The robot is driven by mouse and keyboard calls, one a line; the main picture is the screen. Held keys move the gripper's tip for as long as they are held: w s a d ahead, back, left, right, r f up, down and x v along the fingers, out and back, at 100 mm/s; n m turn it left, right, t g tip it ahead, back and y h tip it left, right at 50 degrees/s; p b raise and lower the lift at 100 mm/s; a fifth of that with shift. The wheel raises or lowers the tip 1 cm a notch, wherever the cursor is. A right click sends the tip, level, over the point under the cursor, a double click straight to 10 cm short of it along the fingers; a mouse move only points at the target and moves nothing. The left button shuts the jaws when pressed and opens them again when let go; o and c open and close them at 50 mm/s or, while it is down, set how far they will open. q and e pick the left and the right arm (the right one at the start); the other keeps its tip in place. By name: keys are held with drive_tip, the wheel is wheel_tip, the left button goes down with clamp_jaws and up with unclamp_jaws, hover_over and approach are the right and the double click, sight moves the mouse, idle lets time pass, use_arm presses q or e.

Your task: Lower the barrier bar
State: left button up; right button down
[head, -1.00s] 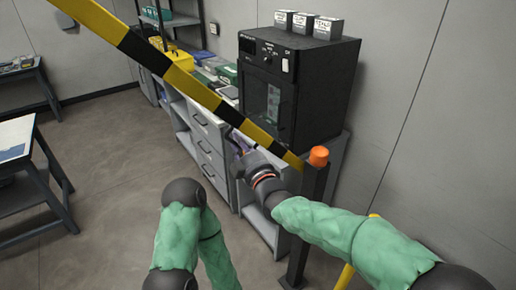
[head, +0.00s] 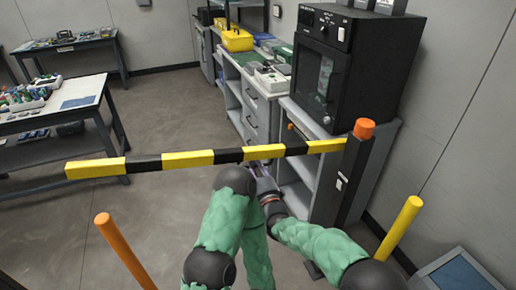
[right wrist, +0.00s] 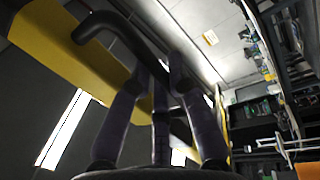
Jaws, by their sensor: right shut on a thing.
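The yellow-and-black striped barrier bar (head: 215,157) runs nearly level across the head view. Its right end meets a dark post (head: 353,180) with an orange cap (head: 364,128); its left end hangs free. My right gripper (head: 262,178) is just below the bar, partly hidden by it and by my arm. In the right wrist view, my right gripper's fingers (right wrist: 163,80) are shut on a bent black handle (right wrist: 105,22) beside the bar's yellow face (right wrist: 65,45). My left gripper is not in view.
An orange pole (head: 124,250) stands at lower left and a yellow pole (head: 400,228) at right. A cabinet (head: 262,108) with a black oven (head: 335,65) is behind the bar. Tables (head: 95,95) stand at far left. Open floor (head: 180,105) lies between.

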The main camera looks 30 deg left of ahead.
wheel_tip(320, 180, down, 8)
drive_tip(key=n, duration=0.2)
drive_tip(key=shift+w+d+n+g, duration=0.15)
drive_tip(key=shift+n+g, duration=0.15)
drive_tip(key=shift+n, duration=0.1)
drive_tip(key=c, duration=1.3)
unclamp_jaws()
drive_tip(key=shift+f, duration=0.15)
drive_tip(key=shift+o, duration=0.7)
drive_tip(key=shift+f, duration=0.1)
drive_tip(key=shift+s, duration=0.2)
